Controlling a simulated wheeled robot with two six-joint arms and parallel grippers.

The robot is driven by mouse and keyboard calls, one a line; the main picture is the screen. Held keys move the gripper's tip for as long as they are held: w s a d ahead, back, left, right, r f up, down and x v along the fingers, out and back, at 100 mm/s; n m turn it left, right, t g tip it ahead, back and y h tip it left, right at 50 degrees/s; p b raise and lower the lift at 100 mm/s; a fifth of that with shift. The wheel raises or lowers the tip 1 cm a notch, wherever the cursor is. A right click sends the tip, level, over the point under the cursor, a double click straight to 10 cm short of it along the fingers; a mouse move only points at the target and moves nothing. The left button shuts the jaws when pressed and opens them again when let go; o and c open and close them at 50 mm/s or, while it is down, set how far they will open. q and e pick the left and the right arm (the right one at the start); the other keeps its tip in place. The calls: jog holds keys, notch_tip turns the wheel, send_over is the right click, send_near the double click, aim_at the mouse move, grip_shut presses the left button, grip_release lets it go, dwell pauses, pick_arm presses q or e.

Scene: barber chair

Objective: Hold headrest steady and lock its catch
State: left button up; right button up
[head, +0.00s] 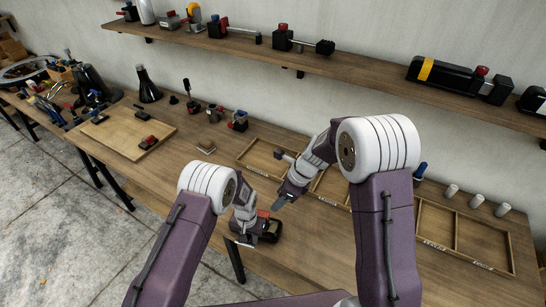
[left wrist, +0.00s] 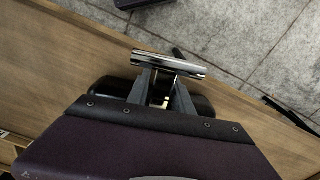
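A dark rounded piece, which looks like the headrest (head: 269,232), sits on the bench near its front edge, with a red part (head: 263,214) on it. My left gripper (head: 244,239) is down at its left side. In the left wrist view, the left fingers (left wrist: 164,76) stand apart with their tips at a shiny metal bar (left wrist: 178,66); black rounded ends of the headrest (left wrist: 115,88) show on both sides. Whether the fingers clamp anything is unclear. My right gripper (head: 281,202) points down-left, just above and right of the headrest; its finger gap is not visible. The catch cannot be clearly told.
A wooden compartment tray (head: 432,222) lies behind and right of the grippers. A board with a red-topped tool (head: 128,132) lies on the left. Small fixtures stand along the back, under a wall shelf (head: 345,68). The bench front edge is close to the headrest.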

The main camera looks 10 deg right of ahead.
pick_arm(q)
jog(key=shift+o, duration=1)
